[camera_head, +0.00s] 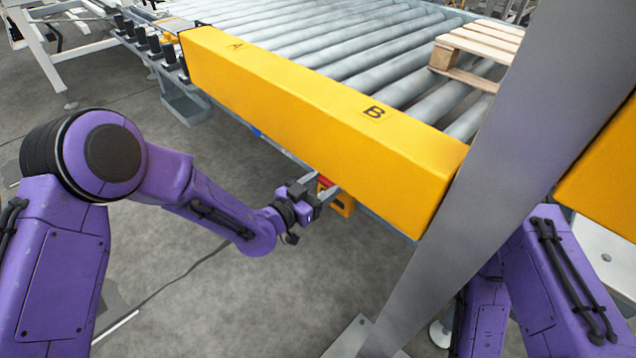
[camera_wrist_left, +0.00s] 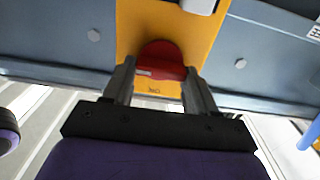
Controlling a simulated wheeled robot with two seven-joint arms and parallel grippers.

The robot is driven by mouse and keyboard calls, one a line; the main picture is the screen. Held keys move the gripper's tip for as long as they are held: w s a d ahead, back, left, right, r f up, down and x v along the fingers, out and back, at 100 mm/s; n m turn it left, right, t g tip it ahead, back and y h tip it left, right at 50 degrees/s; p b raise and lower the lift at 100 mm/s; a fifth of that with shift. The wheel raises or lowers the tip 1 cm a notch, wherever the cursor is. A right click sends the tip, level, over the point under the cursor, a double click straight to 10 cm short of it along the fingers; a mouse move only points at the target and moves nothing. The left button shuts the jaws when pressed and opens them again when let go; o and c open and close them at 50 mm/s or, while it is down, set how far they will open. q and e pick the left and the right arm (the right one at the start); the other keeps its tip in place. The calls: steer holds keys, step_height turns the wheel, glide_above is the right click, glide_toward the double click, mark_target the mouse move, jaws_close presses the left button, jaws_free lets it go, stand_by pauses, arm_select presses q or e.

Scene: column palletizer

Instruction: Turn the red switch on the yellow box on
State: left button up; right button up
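The yellow box (camera_head: 343,202) hangs below the conveyor's yellow side beam in the head view, partly hidden by my left gripper. In the left wrist view the yellow box (camera_wrist_left: 202,28) fills the top middle. Its red switch (camera_wrist_left: 160,58) is a rounded knob with a raised bar lying roughly sideways. Small dark lettering shows on the box below it. My left gripper (camera_head: 318,188) is open at the box, with one finger on each side of the switch in the left wrist view (camera_wrist_left: 160,80). Whether the fingers touch it is unclear. My right gripper is out of view.
The long yellow beam (camera_head: 320,115) marked A and B overhangs the box. A grey post (camera_head: 490,180) stands to the right, before my right arm. A wooden pallet (camera_head: 482,45) rests on the rollers (camera_head: 350,50).

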arm_select(q)
steer(key=shift+r, duration=0.1)
steer(key=shift+c, duration=0.4)
steer(key=shift+n+p, duration=0.3)
steer(key=n+p, duration=0.1)
steer(key=n, duration=0.1)
steer(key=shift+w+a+r+n+p, duration=0.1)
steer(key=shift+n+p, duration=0.25)
steer(key=shift+n, duration=0.05)
steer(key=n+p, duration=0.2)
steer(key=n, duration=0.2)
steer(key=shift+n, duration=0.3)
steer(key=n+p, duration=0.1)
steer(key=n, duration=0.3)
steer(key=shift+w, duration=0.1)
steer(key=n, duration=0.3)
steer(key=shift+f+n+p, duration=0.2)
steer(key=shift+n+p, duration=0.1)
steer(key=shift+p, duration=0.1)
steer(key=shift+n, duration=1.1)
